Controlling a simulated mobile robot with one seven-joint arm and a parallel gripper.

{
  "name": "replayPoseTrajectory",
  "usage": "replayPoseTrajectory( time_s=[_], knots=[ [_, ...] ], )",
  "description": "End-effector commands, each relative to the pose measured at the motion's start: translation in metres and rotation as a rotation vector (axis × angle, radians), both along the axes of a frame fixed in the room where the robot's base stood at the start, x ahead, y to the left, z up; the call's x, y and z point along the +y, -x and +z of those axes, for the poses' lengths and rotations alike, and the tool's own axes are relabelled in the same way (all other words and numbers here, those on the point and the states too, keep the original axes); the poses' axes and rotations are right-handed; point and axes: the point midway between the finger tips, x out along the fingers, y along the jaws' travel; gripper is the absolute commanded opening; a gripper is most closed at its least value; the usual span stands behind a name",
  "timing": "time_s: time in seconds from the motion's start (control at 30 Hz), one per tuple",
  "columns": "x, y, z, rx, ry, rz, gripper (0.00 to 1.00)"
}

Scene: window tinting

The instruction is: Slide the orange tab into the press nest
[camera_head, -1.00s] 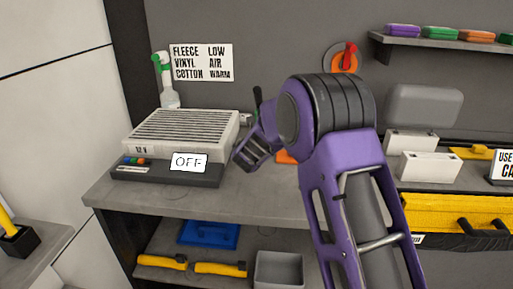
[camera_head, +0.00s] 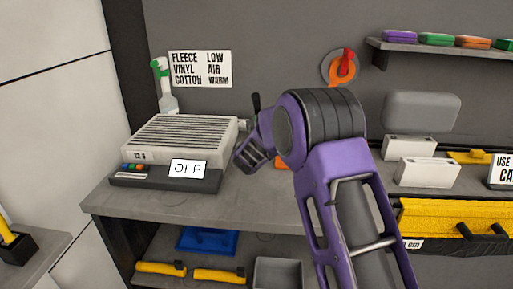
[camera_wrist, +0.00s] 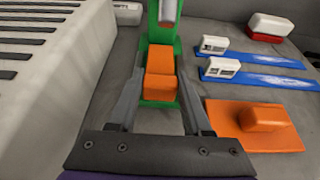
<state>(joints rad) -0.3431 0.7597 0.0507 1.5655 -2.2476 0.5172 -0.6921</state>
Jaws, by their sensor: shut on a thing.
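An orange tab (camera_wrist: 160,88) is between the two fingers of my gripper (camera_wrist: 162,80) in the wrist view, and my gripper is shut on it. The tab shows as a stepped orange block. It lies at the green press (camera_wrist: 157,31), with green showing around its far end and sides. A grey cylinder of the press hangs just beyond the tab. I cannot tell how deep the tab sits in the nest. In the head view my gripper (camera_head: 252,156) is low over the bench, with the tab hidden.
A white slatted heater (camera_head: 183,137) stands close on the left. In the wrist view, an orange plate with a raised block (camera_wrist: 265,122) lies at right. Beyond it are two white-ended blue strips (camera_wrist: 265,60) and a red-and-white block (camera_wrist: 270,27).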

Motion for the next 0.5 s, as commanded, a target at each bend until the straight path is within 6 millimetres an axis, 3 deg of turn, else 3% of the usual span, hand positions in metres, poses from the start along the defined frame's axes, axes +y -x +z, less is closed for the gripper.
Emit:
replayPoseTrajectory(
  time_s=[0.5],
  knots=[
    [0.0, 0.001, -0.014, 0.006, 0.001, 0.0, 0.0]
  ],
)
